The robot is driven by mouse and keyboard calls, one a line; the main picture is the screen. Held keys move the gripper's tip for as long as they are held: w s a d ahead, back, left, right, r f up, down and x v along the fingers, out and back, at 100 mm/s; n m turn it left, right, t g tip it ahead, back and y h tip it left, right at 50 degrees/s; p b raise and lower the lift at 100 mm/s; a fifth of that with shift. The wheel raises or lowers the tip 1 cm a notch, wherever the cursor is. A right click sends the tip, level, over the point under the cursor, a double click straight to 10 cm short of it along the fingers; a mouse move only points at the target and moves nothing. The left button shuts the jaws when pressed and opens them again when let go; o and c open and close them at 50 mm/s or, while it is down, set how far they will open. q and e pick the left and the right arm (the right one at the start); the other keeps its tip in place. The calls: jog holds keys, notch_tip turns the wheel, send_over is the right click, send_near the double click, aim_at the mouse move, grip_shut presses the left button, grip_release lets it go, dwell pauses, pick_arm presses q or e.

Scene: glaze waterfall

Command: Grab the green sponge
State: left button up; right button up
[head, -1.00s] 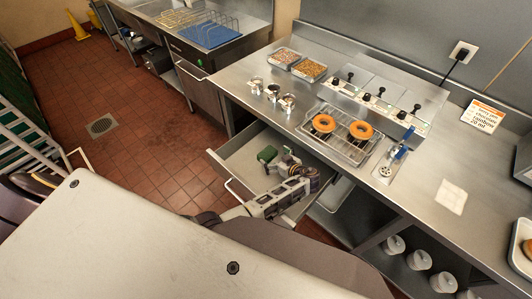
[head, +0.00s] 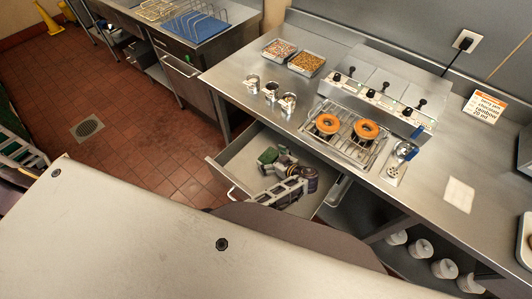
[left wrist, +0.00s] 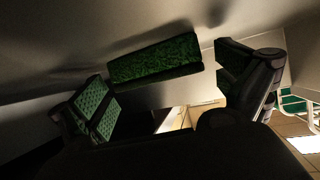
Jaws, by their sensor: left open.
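The green sponge (head: 268,155) lies in the open drawer (head: 236,160) below the counter, near the drawer's left part. My left gripper (head: 283,161) is down in the drawer just to the right of the sponge. In the left wrist view, the sponge (left wrist: 155,60) shows as a dark green textured block between the two spread fingers of the gripper (left wrist: 167,82). The fingers have green-patterned pads, and gaps show between them and the sponge. The left gripper is open and holds nothing. My right gripper is not in view.
The drawer walls stand close around my left gripper. On the counter above are a wire rack (head: 345,139) with two orange-glazed rings, metal cups (head: 271,91), two topping trays (head: 307,63) and a blue-handled tool (head: 407,151). A dark-ended cylinder (head: 309,178) shows beside the gripper.

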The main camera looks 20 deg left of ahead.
pick_arm(q)
jog(key=shift+a+f, duration=0.1)
jog(key=shift+a, duration=0.05)
jog(key=c, duration=0.5)
dwell(0.3)
jog(key=shift+c, duration=0.2)
